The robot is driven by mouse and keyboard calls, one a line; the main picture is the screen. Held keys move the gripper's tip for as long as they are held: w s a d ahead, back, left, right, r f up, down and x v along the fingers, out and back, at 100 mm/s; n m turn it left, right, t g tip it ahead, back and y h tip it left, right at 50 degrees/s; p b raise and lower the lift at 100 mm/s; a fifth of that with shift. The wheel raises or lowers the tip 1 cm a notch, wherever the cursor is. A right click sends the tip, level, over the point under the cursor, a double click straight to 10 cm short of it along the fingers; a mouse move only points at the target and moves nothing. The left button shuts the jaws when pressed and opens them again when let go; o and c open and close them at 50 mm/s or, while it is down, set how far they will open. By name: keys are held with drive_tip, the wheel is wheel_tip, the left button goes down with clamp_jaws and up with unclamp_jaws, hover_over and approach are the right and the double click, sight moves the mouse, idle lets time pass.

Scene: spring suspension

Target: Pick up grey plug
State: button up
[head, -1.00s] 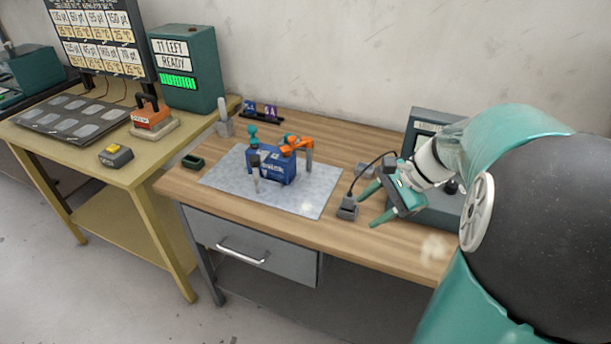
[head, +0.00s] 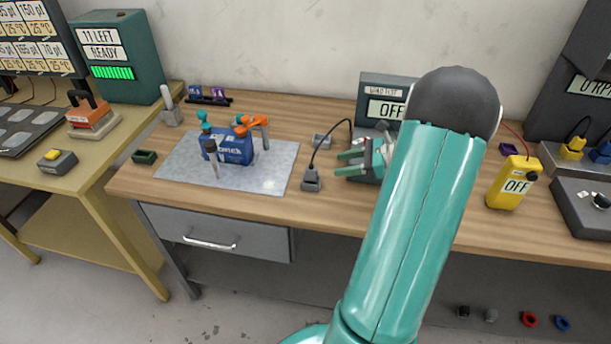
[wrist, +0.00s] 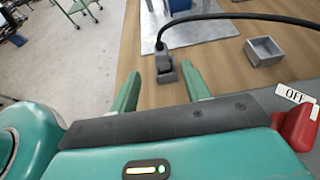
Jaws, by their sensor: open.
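The grey plug (head: 311,175) sits upright in a small dark grey block on the wooden bench, just right of the speckled grey mat. A black cable rises from it and arcs back to the right.
A small grey open tray (head: 321,141) lies behind the plug. A box labelled OFF (head: 385,100) stands behind my gripper. A blue block with small robot-arm shapes (head: 233,147) stands on the mat (head: 280,180). A yellow meter (head: 513,182) is at right. Bench in front of the plug is clear.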

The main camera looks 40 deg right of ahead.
sight(311, 168)
drive_tip(key=x, duration=1)
drive_tip(key=shift+f, duration=0.25)
clamp_jaws()
